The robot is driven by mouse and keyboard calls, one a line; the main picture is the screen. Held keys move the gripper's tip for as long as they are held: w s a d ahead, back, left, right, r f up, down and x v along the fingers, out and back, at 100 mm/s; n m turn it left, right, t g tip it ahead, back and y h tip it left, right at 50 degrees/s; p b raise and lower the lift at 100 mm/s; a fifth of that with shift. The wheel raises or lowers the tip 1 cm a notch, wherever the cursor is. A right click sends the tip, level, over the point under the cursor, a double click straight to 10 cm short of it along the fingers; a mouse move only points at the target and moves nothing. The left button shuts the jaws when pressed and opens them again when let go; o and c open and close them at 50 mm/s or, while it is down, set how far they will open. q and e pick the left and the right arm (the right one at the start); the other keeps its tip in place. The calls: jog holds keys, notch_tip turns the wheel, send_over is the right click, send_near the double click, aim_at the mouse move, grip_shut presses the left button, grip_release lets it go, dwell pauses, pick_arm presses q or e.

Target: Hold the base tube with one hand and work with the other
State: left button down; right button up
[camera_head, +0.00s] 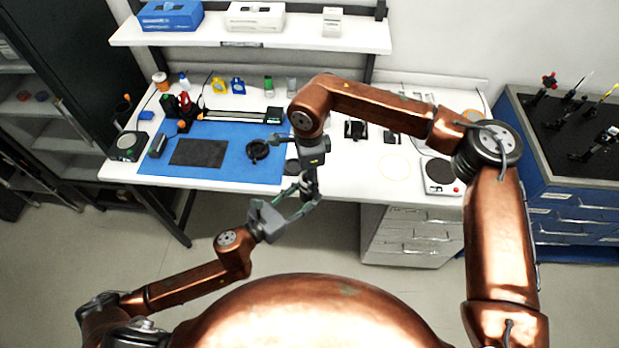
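My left gripper (304,197) reaches up from the lower left, in front of the table's front edge. My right gripper (309,183) points down from above, and its fingers meet or overlap the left gripper's fingers in the picture. A small dark part with a hint of green shows among the fingers; I cannot tell whether it is the base tube or a piece of the grippers. Whether either gripper is shut on something is too small to tell. A black round part (257,151) sits at the right of the blue mat (222,136).
The white table (345,185) carries a black rail device (240,116), small bottles, and a scale (441,176) at the right. A shelf (215,36) with boxes hangs behind. A blue tool cabinet (573,190) stands at the right. The floor in front is clear.

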jog(key=m, duration=0.7)
jog(key=o, duration=1.4)
notch_tip(320, 180, up, 12)
